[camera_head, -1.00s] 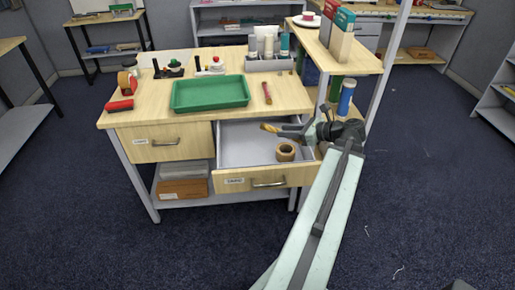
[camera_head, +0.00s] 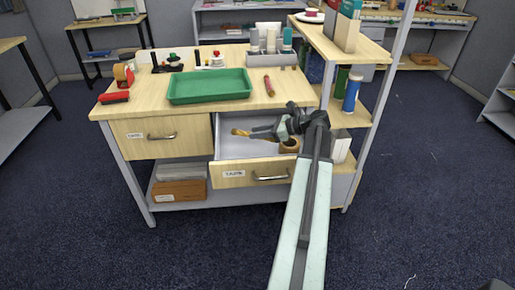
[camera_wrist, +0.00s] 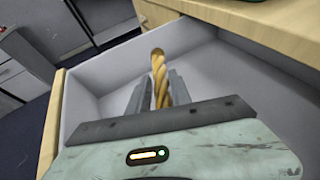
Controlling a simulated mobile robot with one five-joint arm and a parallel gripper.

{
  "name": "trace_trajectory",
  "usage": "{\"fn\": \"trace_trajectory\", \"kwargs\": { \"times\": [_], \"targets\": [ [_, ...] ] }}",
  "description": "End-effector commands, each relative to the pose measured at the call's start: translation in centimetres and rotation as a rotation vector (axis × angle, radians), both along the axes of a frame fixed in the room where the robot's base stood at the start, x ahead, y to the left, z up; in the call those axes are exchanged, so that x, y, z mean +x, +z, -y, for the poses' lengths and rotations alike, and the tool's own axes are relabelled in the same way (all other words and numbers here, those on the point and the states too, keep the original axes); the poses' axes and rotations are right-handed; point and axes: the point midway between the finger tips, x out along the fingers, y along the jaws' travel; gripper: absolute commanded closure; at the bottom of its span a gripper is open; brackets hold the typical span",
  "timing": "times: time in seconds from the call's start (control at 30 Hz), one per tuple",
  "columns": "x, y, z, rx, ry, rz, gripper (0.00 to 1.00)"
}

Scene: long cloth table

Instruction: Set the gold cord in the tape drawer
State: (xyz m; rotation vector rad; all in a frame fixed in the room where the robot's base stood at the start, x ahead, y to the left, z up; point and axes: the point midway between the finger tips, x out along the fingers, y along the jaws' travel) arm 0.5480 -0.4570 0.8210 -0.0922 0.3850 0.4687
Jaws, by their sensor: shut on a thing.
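The gold cord (camera_wrist: 158,72) is a twisted golden length held between the two fingers of my gripper (camera_wrist: 158,92), pointing ahead over the drawer interior in the wrist view. In the head view the gold cord (camera_head: 241,132) juts left from my gripper (camera_head: 268,131), which is shut on it. The open tape drawer (camera_head: 234,174) has a pale wood front with a label and a metal handle; its grey inside also shows in the wrist view (camera_wrist: 95,75). My gripper is over the drawer. A brown tape roll (camera_head: 290,145) sits in the drawer, partly hidden by my arm.
A second drawer (camera_head: 133,137) on the left is shut. The tabletop holds a green tray (camera_head: 210,86), a red marker-like item (camera_head: 268,86) and a red roller (camera_head: 114,97). A shelf with a blue bottle (camera_head: 352,92) stands at the right.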

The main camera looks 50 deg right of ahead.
Motion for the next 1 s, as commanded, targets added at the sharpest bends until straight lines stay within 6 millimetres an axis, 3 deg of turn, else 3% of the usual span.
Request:
{"fn": "trace_trajectory", "kwargs": {
  "times": [0.07,0.3,0.57,1.0],
  "targets": [
    [0.0,-0.1,0.0,0.0,0.0,0.0,1.0],
    [0.0,-3.8,0.0,0.0,0.001,0.0,1.0],
    [0.1,-3.5,-0.1,0.0,0.001,0.0,1.0],
    [0.1,-4.9,-0.1,0.0,0.002,-0.002,1.0]
  ]
}}
